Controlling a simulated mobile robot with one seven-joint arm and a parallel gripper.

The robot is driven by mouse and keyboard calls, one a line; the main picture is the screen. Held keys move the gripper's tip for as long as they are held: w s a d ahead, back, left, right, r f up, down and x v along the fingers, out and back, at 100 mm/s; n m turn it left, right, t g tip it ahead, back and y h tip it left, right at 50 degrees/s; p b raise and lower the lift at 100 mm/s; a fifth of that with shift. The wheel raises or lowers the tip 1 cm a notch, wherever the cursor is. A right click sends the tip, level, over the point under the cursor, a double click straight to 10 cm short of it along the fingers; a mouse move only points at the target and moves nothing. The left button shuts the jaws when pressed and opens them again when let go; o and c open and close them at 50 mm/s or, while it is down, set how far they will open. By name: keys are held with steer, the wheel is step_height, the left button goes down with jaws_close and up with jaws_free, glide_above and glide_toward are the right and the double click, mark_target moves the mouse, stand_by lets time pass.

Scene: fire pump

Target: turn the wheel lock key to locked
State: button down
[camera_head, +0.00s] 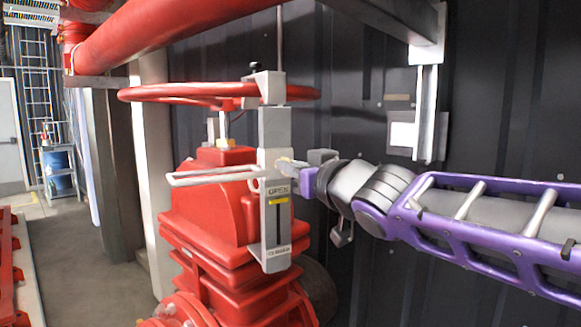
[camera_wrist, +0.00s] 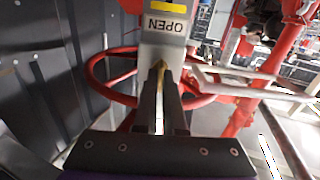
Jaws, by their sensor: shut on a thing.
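The wheel lock (camera_head: 275,215) is a tall grey metal bracket beside the red handwheel (camera_head: 185,92), with an OPEN label and a yellow marker on its face. It also shows upside down in the wrist view (camera_wrist: 165,45). A small brass-coloured key (camera_wrist: 161,66) is at the lock's face, between my fingertips. My gripper (camera_head: 292,168) reaches in from the right and is shut on the key; it also shows in the wrist view (camera_wrist: 161,85). Most of the key is hidden by the fingers, so I cannot tell its exact angle.
A pale bar handle (camera_head: 215,177) sticks out left of the lock. The red valve body (camera_head: 210,210) stands behind and below it. A thick red pipe (camera_head: 160,35) runs overhead. A dark ribbed wall (camera_head: 490,110) is behind my arm. Open floor (camera_head: 75,260) lies at left.

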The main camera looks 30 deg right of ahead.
steer(key=shift+a+f+n+b, duration=0.1)
steer(key=shift+n+b, duration=0.35)
steer(key=shift+n, duration=3.9)
steer(key=shift+a+f+n+b, duration=0.1)
steer(key=shift+n+b, duration=0.3)
steer(key=shift+n, duration=3.95)
steer(key=c, duration=1)
jaws_free()
